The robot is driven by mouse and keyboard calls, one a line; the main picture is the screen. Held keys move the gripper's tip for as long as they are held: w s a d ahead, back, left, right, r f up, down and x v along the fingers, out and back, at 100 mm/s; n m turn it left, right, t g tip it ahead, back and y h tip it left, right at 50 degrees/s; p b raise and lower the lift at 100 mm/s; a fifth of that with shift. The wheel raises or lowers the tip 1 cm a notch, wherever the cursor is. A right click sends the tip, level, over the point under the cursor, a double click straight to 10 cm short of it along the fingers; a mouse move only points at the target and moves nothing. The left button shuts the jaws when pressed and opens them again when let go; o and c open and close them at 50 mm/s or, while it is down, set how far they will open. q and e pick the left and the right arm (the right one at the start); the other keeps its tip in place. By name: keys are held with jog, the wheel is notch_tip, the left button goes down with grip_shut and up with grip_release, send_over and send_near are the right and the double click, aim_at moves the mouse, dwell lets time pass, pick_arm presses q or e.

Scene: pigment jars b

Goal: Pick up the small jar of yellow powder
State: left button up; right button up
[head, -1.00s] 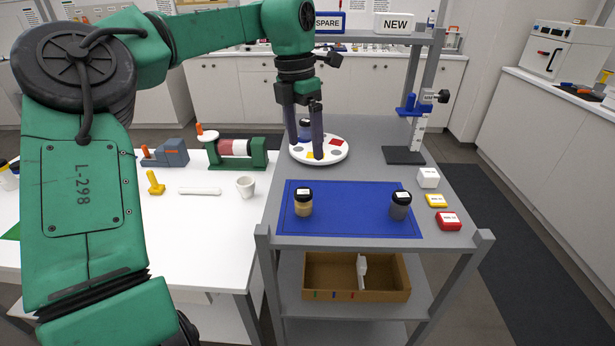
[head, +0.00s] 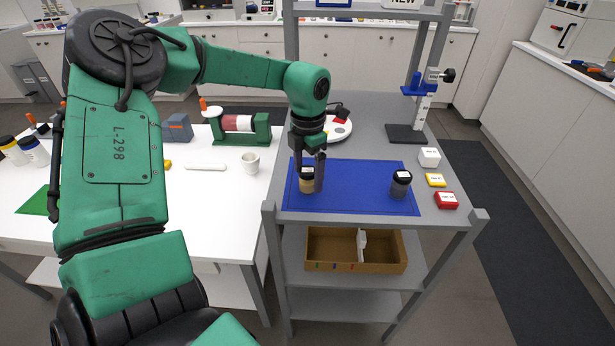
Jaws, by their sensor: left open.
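The small jar of yellow powder (head: 306,185) has a black cap with a white label and stands upright on the left part of the blue mat (head: 352,200). My left gripper (head: 309,184) is open and points down at this jar, one finger to its left and one at its right side, partly covering it. I cannot tell whether the fingers touch it. A second jar with dark grey powder (head: 400,187) stands on the right part of the mat. My right gripper is not in view.
A white round palette (head: 340,131) lies behind my gripper, partly hidden. A stand (head: 406,133) with a blue clamp is at the back right. The mat's middle is clear.

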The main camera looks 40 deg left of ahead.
pick_arm(q)
grip_shut()
jog(key=shift+r, duration=0.1)
